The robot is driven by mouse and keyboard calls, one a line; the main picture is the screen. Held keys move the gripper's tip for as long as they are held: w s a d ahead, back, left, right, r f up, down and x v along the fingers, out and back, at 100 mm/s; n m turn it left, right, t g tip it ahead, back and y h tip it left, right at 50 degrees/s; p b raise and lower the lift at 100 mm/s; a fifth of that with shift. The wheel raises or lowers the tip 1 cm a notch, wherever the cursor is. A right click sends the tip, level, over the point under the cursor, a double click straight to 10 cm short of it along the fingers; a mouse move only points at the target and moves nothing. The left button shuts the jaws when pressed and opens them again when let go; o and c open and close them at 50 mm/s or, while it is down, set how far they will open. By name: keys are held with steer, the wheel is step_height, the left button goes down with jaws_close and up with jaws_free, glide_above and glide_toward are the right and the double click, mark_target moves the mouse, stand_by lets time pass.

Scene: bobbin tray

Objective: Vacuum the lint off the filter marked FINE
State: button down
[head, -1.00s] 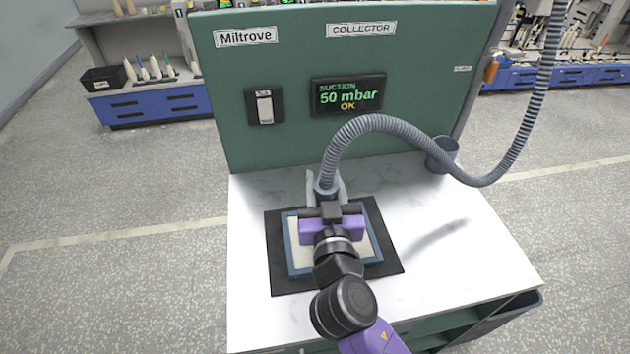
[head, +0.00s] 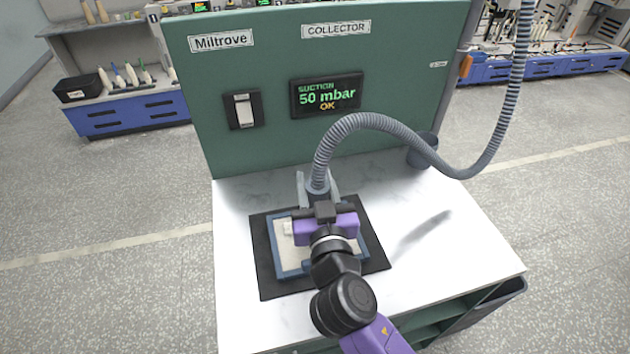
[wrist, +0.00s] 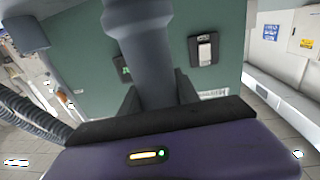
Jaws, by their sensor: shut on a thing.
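My gripper (head: 319,190) is shut on the grey nozzle end of the ribbed vacuum hose (head: 345,125). The nozzle (wrist: 150,60) also shows large between the fingers in the wrist view. A blue-framed filter (head: 279,258) with a pale face lies on a black mat (head: 265,282) on the white worktop. My gripper and wrist are over the filter and hide much of it, including where the nozzle's mouth is. A small pale patch shows at the filter's upper left. No FINE marking is readable. The collector display (head: 326,95) reads suction 50 mbar, OK.
The green collector panel (head: 400,60) stands behind the worktop, with a white rocker switch (head: 243,110). A grey cup-shaped holder (head: 423,150) is at its right. The hose loops across the right side. The worktop (head: 460,250) is clear to the right.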

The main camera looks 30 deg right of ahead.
steer(key=shift+s+d+p, duration=0.1)
steer(key=shift+s+d, duration=0.1)
steer(key=shift+d, duration=0.5)
steer(key=shift+s+d+p, duration=0.15)
steer(key=shift+s+d, duration=0.1)
steer(key=shift+d, duration=0.5)
steer(key=shift+s+d+p, duration=0.1)
steer(key=shift+s+d, duration=0.1)
steer(key=shift+d, duration=0.5)
steer(key=shift+x, duration=2.45)
steer(key=w+a+b, duration=0.3)
steer(key=a+b, duration=0.3)
steer(key=a, duration=0.3)
steer(key=shift+a, duration=0.35)
steer(key=shift+s+d, duration=0.1)
stand_by(0.5)
